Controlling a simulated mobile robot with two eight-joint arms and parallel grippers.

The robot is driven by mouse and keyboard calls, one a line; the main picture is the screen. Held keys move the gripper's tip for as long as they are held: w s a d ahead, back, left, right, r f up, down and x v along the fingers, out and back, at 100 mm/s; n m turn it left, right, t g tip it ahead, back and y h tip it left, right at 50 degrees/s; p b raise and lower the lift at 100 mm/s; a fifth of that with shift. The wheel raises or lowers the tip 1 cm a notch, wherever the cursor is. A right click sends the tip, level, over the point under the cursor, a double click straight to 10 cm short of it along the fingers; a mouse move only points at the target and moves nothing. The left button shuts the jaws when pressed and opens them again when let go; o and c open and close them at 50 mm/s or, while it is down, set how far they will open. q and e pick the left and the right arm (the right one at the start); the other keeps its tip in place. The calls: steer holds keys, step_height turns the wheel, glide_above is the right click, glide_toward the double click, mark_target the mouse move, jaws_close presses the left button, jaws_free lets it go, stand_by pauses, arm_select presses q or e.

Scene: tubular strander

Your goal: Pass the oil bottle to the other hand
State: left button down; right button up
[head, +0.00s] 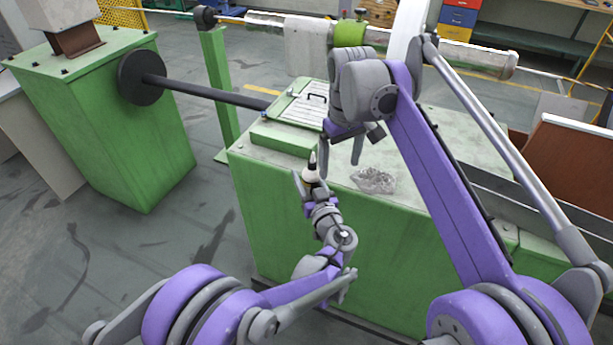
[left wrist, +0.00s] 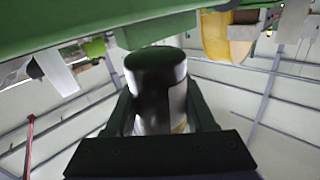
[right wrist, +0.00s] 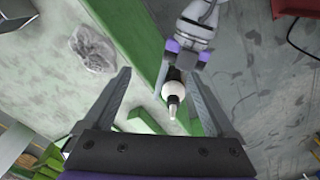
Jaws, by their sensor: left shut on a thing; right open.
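In the left wrist view the bottle (left wrist: 157,80) shows a dark rounded end and a pale label between the fingers. My right gripper (head: 339,170) is open and empty, pointing down just right of the bottle. In the right wrist view the bottle's white shoulder and nozzle (right wrist: 174,92) appear between the spread fingers, nearer the right one; I cannot tell the depth gap.
The green cabinet (head: 300,235) stands below both grippers. A crumpled clear bag (head: 373,180) lies on its top, right of the right gripper. A slatted panel with a handle (head: 305,104) is behind. A dark shaft (head: 215,94) runs in from the left. Floor left of the cabinet is open.

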steer(key=s+d+f+m+t+h, duration=0.1)
steer(key=s+d+f+m, duration=0.15)
steer(key=s, duration=0.45)
steer(key=s+d+f+m, duration=0.2)
steer(key=s+d+f, duration=0.2)
steer(key=s, duration=0.3)
steer(key=s+f+t+y, duration=0.1)
steer(key=s+f+t, duration=0.3)
steer(key=s+f, duration=0.6)
steer(key=shift+s+a+f, duration=0.35)
steer(key=shift+a+f, duration=0.1)
steer(key=shift+f, duration=0.4)
